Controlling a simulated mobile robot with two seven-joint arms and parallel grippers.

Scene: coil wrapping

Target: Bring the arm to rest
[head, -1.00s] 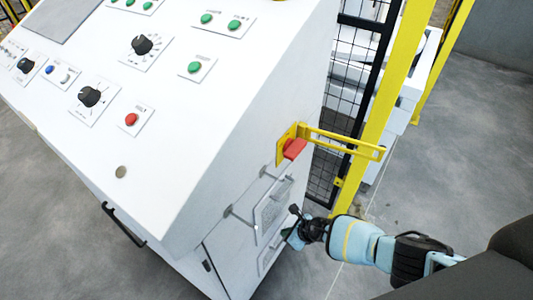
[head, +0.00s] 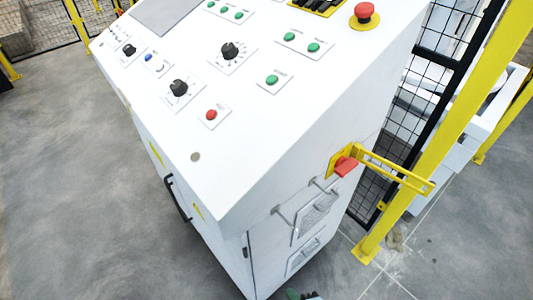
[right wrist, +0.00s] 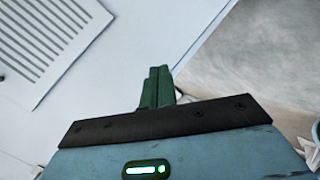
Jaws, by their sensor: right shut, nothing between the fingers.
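My right gripper (right wrist: 158,84) shows in the right wrist view with its green fingers shut together and nothing between them. It points toward the white side of the control cabinet and the grey floor. In the head view only a small part of the right gripper (head: 300,295) shows at the bottom edge, below the cabinet's side face. The rest of the right arm is out of the head view. My left gripper is not in view.
The white control cabinet (head: 250,130) carries knobs, green buttons and a red emergency stop (head: 365,12). A red switch (head: 346,166) with a yellow bracket (head: 400,172) juts from its side. A yellow post (head: 450,125) and black mesh fence (head: 405,125) stand at right. Floor at left is clear.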

